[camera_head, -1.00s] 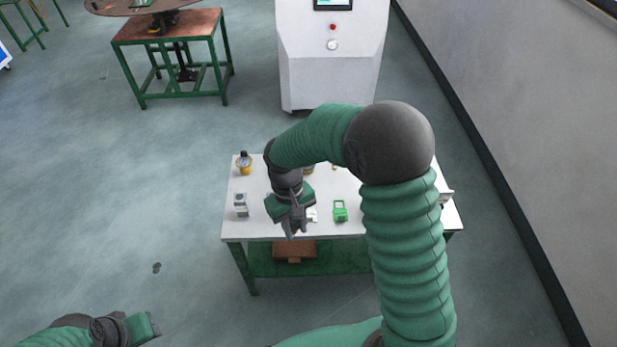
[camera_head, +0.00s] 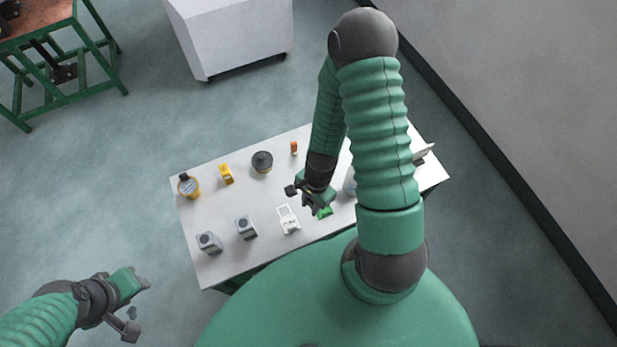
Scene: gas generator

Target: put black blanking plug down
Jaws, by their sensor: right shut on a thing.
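My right gripper (camera_head: 316,207) hangs low over the white table (camera_head: 225,255), near its front middle, pointing down. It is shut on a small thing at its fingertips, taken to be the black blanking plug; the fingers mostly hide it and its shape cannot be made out. I cannot tell whether it touches the table. A green part (camera_head: 325,213) lies right by the fingertips, partly covered. A white part (camera_head: 288,220) lies just left of them. My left gripper (camera_head: 138,299) is off the table at the lower left, with its fingertips apart and nothing seen between them.
On the table stand two grey blocks (camera_head: 246,228), a yellow part (camera_head: 226,174), a dark round part (camera_head: 262,161), an orange part (camera_head: 294,148) and a yellow gauge-like part (camera_head: 188,186). The table's left middle is clear. My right arm hides part of the right side.

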